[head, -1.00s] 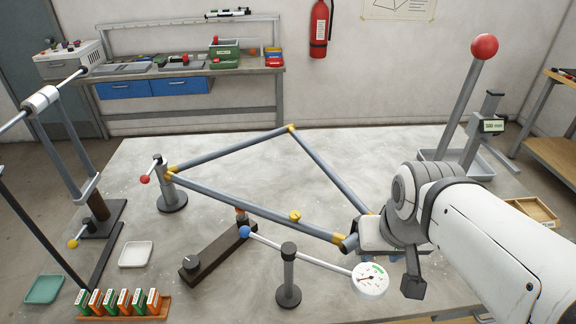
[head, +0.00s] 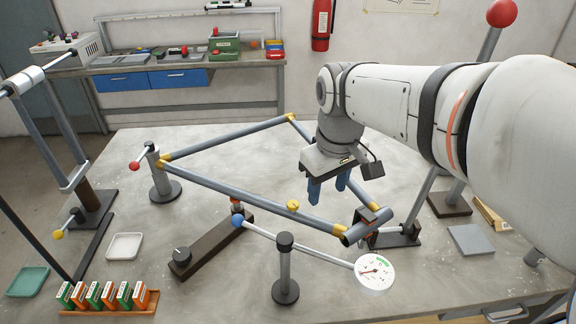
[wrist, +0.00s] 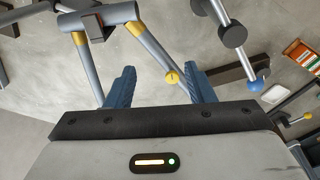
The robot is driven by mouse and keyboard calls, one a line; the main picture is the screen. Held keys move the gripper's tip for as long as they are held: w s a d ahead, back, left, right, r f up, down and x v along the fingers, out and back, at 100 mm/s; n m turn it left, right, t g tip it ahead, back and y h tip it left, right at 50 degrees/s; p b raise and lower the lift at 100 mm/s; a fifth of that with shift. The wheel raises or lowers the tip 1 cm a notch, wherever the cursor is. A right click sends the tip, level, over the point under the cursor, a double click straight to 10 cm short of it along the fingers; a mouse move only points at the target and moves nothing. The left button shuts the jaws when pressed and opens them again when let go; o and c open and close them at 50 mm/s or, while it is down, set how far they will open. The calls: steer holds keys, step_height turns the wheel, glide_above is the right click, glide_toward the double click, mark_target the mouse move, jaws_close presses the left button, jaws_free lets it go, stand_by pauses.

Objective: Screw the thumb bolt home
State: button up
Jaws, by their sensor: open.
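A yellow knob (head: 293,205), which looks like the thumb bolt, sits on the lower front tube of the grey frame (head: 240,193). The wrist view also shows the yellow knob (wrist: 172,77), between my fingers in the picture but farther off. How deep it is seated cannot be told. My gripper (head: 328,188) is open and empty, its two blue fingers pointing down. It hangs above the frame, to the right of the knob and apart from it. Both fingers of my gripper (wrist: 161,86) show in the wrist view.
A blue-balled arm with a round dial (head: 375,272) stands in front of the frame on a post (head: 285,270). A clamp with a red-ended lever (head: 160,180) holds the left corner. Several green and orange boxes (head: 108,294) stand front left. The table inside the frame is clear.

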mark_target(293, 204)
steer(key=w+a+f+n+b, duration=0.1)
steer(key=w+a, duration=0.1)
steer(key=w+a+f+n+g+b, duration=0.1)
steer(key=w+a+n, duration=0.1)
steer(key=w, duration=0.1)
steer(key=w+a+f+n+b, duration=0.1)
steer(key=w+n, duration=0.1)
steer(key=w, duration=0.1)
steer(key=shift+w+a+f+g+b, duration=0.2)
steer(key=shift+w+a+g+b, duration=0.1)
steer(key=shift+a+b, duration=0.1)
step_height(293, 204, down, 8)
steer(key=shift+r, duration=0.25)
steer(key=shift+c, duration=0.2)
steer(key=c, duration=0.9)
steer(key=shift+d, duration=0.1)
steer(key=shift+c, duration=0.3)
steer(key=shift+s, duration=0.1)
